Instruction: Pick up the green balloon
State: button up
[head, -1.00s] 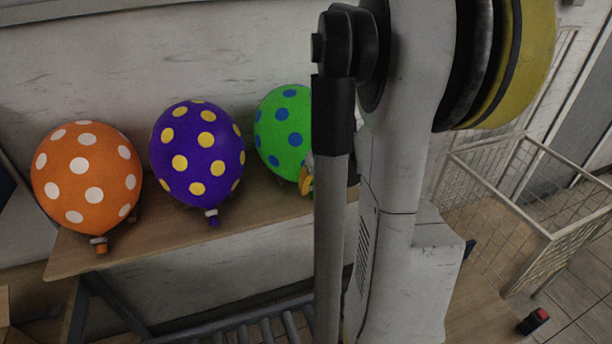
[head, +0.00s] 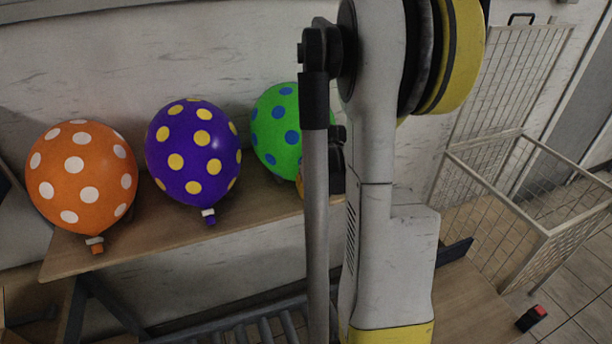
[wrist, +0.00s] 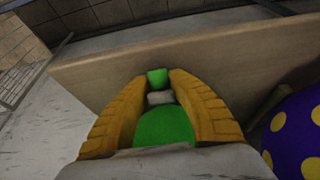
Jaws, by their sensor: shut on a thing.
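The green balloon with blue dots (head: 277,128) is at the right part of the wooden shelf in the head view, partly hidden behind my arm. In the wrist view, the green balloon (wrist: 165,126) shows between the yellow fingers of my gripper (wrist: 160,98), with its light clip and green tail end beyond. My gripper is shut on the balloon near its neck. In the head view only a bit of yellow finger shows beside the arm, so the contact is hidden there.
The purple balloon with yellow dots (head: 192,155) stands next to the green one, and also shows in the wrist view (wrist: 296,138). The orange balloon (head: 82,178) is at the far left. A wire cage (head: 520,190) stands to the right. The shelf edge (head: 150,246) is below the balloons.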

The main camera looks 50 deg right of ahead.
jog(key=shift+r, duration=0.1)
notch_tip(320, 180, up, 12)
jog(key=p, duration=0.3)
jog(key=shift+r+p, duration=1.1)
jog(key=shift+r, duration=0.35)
jog(key=shift+f, duration=0.1)
